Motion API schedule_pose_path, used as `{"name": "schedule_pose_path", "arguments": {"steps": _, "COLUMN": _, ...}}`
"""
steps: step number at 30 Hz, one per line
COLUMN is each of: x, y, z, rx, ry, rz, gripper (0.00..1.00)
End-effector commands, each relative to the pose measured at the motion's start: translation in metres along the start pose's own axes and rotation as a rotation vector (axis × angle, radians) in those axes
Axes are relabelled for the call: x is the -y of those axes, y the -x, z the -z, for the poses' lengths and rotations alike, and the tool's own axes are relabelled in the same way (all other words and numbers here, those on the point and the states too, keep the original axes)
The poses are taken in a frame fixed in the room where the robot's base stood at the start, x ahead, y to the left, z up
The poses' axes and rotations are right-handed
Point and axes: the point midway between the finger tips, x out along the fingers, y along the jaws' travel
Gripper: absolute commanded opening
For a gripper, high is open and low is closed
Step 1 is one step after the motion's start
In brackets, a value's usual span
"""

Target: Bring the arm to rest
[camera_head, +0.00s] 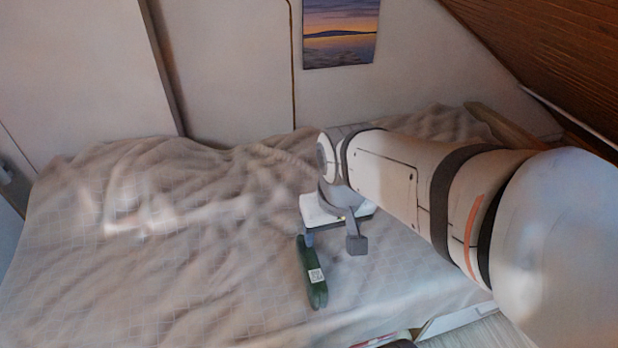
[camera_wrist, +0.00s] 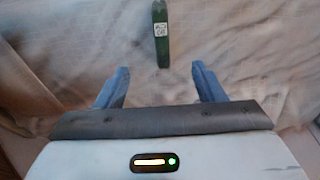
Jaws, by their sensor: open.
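My gripper (camera_head: 333,241) hangs at the end of my white arm, over the bed. In the wrist view its two blue-grey fingers (camera_wrist: 161,84) stand apart with nothing between them. A dark green cucumber-like object (camera_head: 313,272) with a white code label lies on the bed cover beside the fingers in the head view. In the wrist view the green object (camera_wrist: 161,38) lies beyond the fingertips, roughly in line with the gap between them. Part of my gripper is hidden behind my wrist in the head view.
The bed (camera_head: 170,265) has a rumpled beige checked cover and fills most of the view. A pale panelled wall (camera_head: 235,70) with a sunset picture (camera_head: 340,32) stands behind it. A sloped wooden ceiling (camera_head: 560,45) comes down at the right. The bed's left part is clear.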

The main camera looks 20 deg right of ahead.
Motion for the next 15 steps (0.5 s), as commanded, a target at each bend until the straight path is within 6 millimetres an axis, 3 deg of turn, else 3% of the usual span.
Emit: {"name": "schedule_pose_path", "arguments": {"steps": 15, "x": -0.002, "y": 0.016, "z": -0.006, "rx": -0.011, "ry": -0.002, "rz": -0.001, "gripper": 0.63}}
